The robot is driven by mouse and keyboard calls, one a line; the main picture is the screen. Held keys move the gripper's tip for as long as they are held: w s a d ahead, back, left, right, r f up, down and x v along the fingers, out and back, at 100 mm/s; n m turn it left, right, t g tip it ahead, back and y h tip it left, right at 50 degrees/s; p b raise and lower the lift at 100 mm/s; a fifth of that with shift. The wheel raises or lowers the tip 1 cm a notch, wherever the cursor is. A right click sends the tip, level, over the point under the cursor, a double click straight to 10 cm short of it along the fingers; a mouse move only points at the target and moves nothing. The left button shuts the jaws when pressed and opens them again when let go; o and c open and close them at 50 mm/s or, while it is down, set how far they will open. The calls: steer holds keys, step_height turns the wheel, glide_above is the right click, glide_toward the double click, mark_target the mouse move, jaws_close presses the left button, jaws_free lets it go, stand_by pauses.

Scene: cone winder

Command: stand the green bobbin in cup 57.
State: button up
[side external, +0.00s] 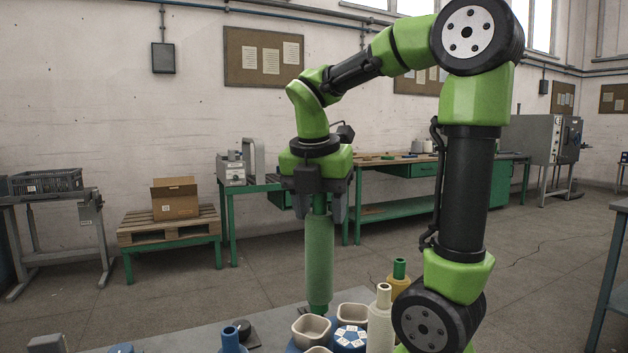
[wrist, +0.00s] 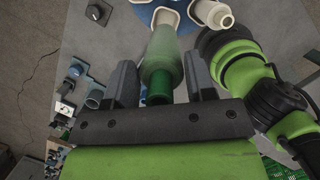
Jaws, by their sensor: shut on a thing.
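The green bobbin (side external: 319,262) hangs upright below my gripper (side external: 320,208). It has a pale green wound body and a darker green tube. My gripper is shut on the tube's top end; the wrist view also shows the bobbin (wrist: 165,55) between the jaws of my gripper (wrist: 162,80). Beige cups stand around a blue hub (side external: 350,340) with white labels. The bobbin's lower end is close to the rim of the left cup (side external: 311,330); I cannot tell whether it is above or behind it. The cup numbers are not legible, so cup 57 cannot be picked out.
Another cup (side external: 354,312) stands at the back right. A cream bobbin (side external: 381,318) and a yellow bobbin with a green tube (side external: 399,275) stand close on the right. A blue bobbin (side external: 231,340) stands at the front left, beside a dark knob (side external: 244,332). The grey table is clear behind them.

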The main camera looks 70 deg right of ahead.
mark_target(320, 292)
step_height(320, 292, down, 9)
stand_by(0.5)
steer(key=shift+f, duration=0.2)
stand_by(1.1)
steer(key=shift+f, duration=1.4)
steer(key=shift+f, duration=0.7)
steer(key=shift+f, duration=0.45)
